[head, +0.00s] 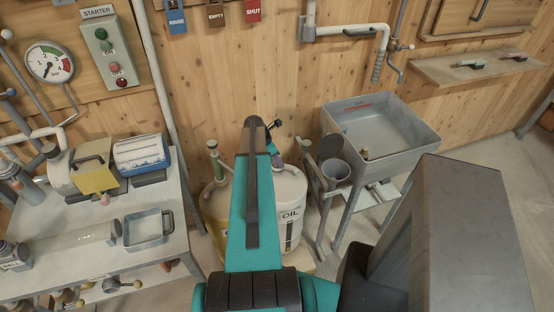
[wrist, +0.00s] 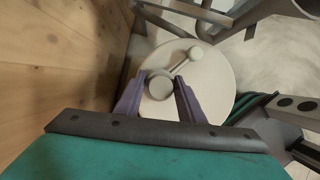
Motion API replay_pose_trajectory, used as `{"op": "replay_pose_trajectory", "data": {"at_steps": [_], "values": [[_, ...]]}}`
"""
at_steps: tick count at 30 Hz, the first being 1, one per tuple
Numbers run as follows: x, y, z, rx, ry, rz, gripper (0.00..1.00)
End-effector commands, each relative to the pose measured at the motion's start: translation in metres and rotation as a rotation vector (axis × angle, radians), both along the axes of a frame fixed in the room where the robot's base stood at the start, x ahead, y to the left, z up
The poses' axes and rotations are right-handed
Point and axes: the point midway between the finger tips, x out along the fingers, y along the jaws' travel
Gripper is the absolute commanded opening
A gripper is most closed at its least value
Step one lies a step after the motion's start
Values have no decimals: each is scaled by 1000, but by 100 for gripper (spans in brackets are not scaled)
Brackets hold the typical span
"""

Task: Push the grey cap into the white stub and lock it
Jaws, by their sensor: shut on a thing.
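In the wrist view my gripper (wrist: 161,82) has its two purple fingers shut on the sides of a round grey cap (wrist: 159,87). The cap is above the pale top of a drum (wrist: 215,85). A thin rod with a pale round knob (wrist: 197,54) runs up and right from beside the cap. The white stub cannot be made out; it may be hidden under the cap, so I cannot tell whether they touch. In the head view my gripper (head: 276,149) is mostly hidden behind my arm, over the drum marked OIL (head: 291,211).
A second drum (head: 214,213) stands left of the OIL drum. A workbench (head: 185,246) is on the left. The wooden wall (head: 230,60) is close behind.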

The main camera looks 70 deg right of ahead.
Motion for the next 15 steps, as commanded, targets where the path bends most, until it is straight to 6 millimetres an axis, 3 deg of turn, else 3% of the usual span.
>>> {"op": "replay_pose_trajectory", "data": {"at_steps": [2,3,6,15], "values": [[0,0,-2,0,0,0,11],[0,0,-1,0,0,0,40],[0,0,-2,1,1,0,57],[0,0,-2,1,1,0,57]]}}
